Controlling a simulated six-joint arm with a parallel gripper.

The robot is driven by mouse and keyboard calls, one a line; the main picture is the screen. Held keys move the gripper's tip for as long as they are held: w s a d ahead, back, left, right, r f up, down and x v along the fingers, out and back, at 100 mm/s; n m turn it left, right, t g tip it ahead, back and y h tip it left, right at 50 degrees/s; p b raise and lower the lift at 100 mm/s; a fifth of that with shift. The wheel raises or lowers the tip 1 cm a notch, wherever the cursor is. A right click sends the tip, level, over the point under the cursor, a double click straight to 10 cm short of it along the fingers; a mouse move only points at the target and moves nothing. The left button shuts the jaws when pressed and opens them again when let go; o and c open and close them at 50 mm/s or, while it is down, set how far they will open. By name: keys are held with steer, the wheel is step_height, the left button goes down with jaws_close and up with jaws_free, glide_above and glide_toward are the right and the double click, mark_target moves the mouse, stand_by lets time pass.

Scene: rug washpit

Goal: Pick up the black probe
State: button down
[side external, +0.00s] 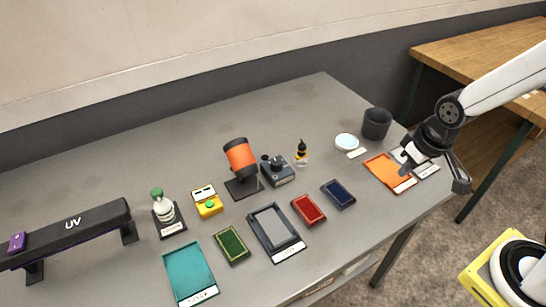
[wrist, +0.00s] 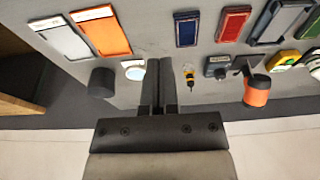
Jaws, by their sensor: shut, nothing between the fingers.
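My gripper (wrist: 158,84) is shut and empty, its two fingers side by side in the wrist view. In the side external view my gripper (side external: 460,185) is at the right end of the grey table, in front of the white and orange trays. A dark box-shaped device (side external: 277,170) with black parts on top stands mid-table, well left of my gripper; it shows in the wrist view (wrist: 216,66) too. The black probe may be one of those black parts, but it is too small to tell. My gripper touches none of it.
An orange cylinder on a stand (side external: 241,160) is just left of the device, and a small black-topped yellow bottle (side external: 301,152) just right. A dark cup (side external: 377,123) and orange tray (side external: 388,172) are nearer my gripper. The table's back left is clear.

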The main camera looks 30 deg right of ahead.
steer(key=shift+c, duration=1.6)
jaws_free()
steer(key=m+g, duration=0.2)
steer(key=m, duration=1.6)
glide_toward(302, 145)
steer(key=f, duration=0.5)
steer(key=shift+s+d+f, duration=0.1)
steer(key=shift+s+d, duration=0.05)
steer(key=shift+d, duration=0.05)
steer(key=shift+w+a+f+m+g, duration=0.3)
steer(key=shift+w+f+m, duration=0.2)
steer(key=shift+m, duration=0.3)
steer(key=shift+d, duration=0.1)
steer(key=shift+f, duration=1.25)
steer(key=shift+f, duration=0.1)
